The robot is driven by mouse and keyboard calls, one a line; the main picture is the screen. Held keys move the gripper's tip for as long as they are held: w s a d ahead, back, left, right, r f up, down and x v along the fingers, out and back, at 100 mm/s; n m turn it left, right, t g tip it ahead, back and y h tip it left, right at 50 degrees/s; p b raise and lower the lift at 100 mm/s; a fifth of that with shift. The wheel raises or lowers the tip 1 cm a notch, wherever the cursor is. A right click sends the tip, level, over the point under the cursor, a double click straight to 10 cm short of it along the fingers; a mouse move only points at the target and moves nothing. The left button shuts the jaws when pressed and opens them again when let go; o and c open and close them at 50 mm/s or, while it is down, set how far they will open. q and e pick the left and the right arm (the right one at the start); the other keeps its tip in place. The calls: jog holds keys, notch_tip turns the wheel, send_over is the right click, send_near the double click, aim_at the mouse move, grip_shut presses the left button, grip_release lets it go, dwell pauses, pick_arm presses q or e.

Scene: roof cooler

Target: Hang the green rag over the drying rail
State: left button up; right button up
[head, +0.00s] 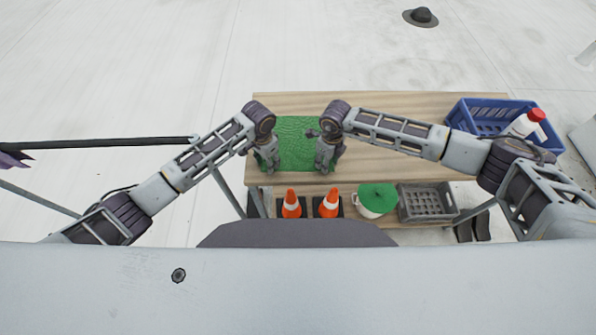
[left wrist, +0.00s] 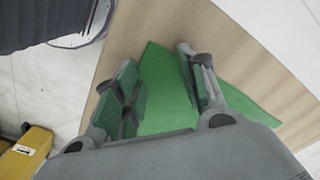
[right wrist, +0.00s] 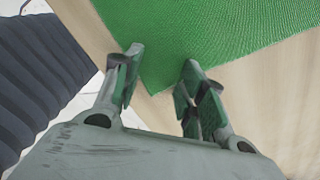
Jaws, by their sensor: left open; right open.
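The green rag (head: 296,142) lies flat on the wooden table, between my two grippers in the head view. My left gripper (head: 268,166) is at its left side, pointing down. In the left wrist view, the rag (left wrist: 165,90) shows between and beyond the open fingers (left wrist: 163,85). My right gripper (head: 325,168) is at its right side. In the right wrist view, a corner of the rag (right wrist: 160,75) reaches between the open fingers (right wrist: 158,85). Neither gripper holds the rag. A dark rail (head: 100,143) runs in from the left, with a purple cloth (head: 14,159) at its far left.
The wooden table (head: 400,165) has bare room right of the rag. A blue crate (head: 480,115) with a white, red-capped bottle (head: 527,123) stands at its right end. Below are orange cones (head: 291,204), a green-lidded pot (head: 377,198) and a grey crate (head: 426,203).

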pick_arm(q)
jog(key=shift+f, duration=0.15)
pick_arm(e)
jog(key=shift+f, duration=0.15)
pick_arm(q)
jog(key=c, duration=0.5)
pick_arm(e)
jog(key=c, duration=0.5)
pick_arm(q)
jog(key=shift+f, duration=0.1)
grip_shut()
pick_arm(e)
jog(key=shift+f, duration=0.1)
grip_shut()
jog(key=shift+d, duration=0.1)
pick_arm(q)
jog(key=shift+r, duration=0.25)
pick_arm(e)
jog(key=shift+r, duration=0.25)
